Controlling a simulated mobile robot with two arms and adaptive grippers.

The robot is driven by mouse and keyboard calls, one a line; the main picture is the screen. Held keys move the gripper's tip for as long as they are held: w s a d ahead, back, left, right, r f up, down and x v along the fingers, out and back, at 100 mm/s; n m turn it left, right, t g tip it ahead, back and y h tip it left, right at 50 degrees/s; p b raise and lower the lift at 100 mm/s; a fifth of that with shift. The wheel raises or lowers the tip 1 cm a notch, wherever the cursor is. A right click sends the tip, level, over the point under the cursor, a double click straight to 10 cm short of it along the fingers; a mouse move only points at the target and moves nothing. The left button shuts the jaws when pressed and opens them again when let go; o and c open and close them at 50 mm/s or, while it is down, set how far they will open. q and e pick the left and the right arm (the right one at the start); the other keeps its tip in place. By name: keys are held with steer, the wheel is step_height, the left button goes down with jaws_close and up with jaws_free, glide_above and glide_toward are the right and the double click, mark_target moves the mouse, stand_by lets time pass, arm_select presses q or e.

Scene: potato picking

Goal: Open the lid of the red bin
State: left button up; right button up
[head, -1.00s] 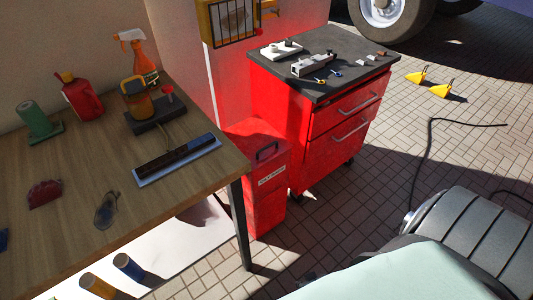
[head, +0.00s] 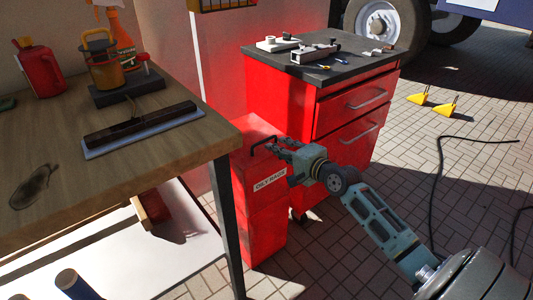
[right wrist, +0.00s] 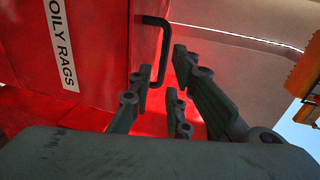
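The red bin (head: 262,225) stands on the floor between the workbench and the red tool cabinet, with a white "OILY RAGS" label on its front. Its lid (head: 250,132) looks closed and has a black bar handle (head: 258,147). My right gripper (head: 275,143) is at the front edge of the lid, right by the handle. In the right wrist view the handle (right wrist: 165,50) reaches down between the spread fingers of the gripper (right wrist: 164,78), with gaps beside it. The label (right wrist: 62,45) also shows there. My left gripper is not in view.
The wooden workbench (head: 190,145) at the left stands close to the bin, its dark leg (head: 228,220) beside it. The red tool cabinet (head: 350,110) stands just behind and right. A black cable (head: 440,190) lies on the paved floor at the right.

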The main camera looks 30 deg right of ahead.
mark_target(265, 141)
steer(key=x, duration=0.2)
steer(key=b+x, duration=0.1)
steer(key=x, duration=0.3)
steer(key=shift+w+a+r+b, duration=0.1)
steer(key=shift+w+r+b, duration=0.15)
steer(key=shift+b, duration=0.15)
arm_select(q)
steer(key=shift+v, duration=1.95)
arm_select(e)
steer(key=shift+w+f, duration=0.15)
steer(key=shift+w, duration=0.5)
steer(key=shift+c, duration=0.2)
jaws_close()
